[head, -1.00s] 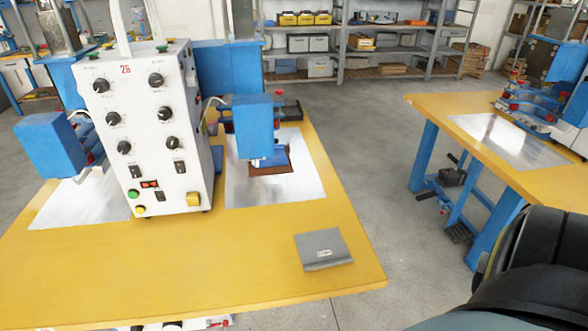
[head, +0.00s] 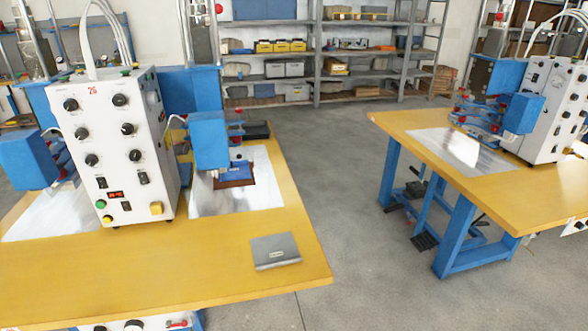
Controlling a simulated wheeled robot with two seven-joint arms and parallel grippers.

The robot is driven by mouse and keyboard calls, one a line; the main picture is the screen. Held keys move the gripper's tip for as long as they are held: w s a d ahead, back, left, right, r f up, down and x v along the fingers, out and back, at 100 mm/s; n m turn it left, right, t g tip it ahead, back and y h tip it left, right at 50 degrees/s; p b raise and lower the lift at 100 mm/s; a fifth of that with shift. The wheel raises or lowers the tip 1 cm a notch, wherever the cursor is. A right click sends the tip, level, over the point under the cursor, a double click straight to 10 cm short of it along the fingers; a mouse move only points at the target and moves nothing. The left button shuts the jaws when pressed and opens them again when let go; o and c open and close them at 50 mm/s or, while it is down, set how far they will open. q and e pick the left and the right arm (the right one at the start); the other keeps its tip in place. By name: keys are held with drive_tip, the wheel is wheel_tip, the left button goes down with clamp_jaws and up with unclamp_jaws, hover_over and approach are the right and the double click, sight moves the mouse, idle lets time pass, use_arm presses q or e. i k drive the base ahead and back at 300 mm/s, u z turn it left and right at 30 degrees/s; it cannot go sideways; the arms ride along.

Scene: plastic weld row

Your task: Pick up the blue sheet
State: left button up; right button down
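A small blue sheet (head: 237,174) lies on a brown piece (head: 236,184) on the metal plate (head: 265,197) at the right side of the near yellow table. The blue press head (head: 210,140) stands close by and hides part of the sheet's left side. Neither of my grippers is in view.
The white control box (head: 117,150) stands left of the sheet on the yellow table (head: 190,275). A grey flat item with a label (head: 275,250) lies near the front right corner. Another yellow table (head: 430,130) with a machine stands right, across open grey floor. Shelves (head: 325,75) line the back.

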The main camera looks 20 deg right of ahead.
sight(241, 170)
drive_tip(key=z, duration=0.3)
drive_tip(key=i, duration=1)
drive_tip(key=z, duration=3.1)
drive_tip(key=i, duration=1.6)
drive_tip(key=u, duration=2.45)
drive_tip(key=i, duration=1.15)
drive_tip(key=u, duration=0.05)
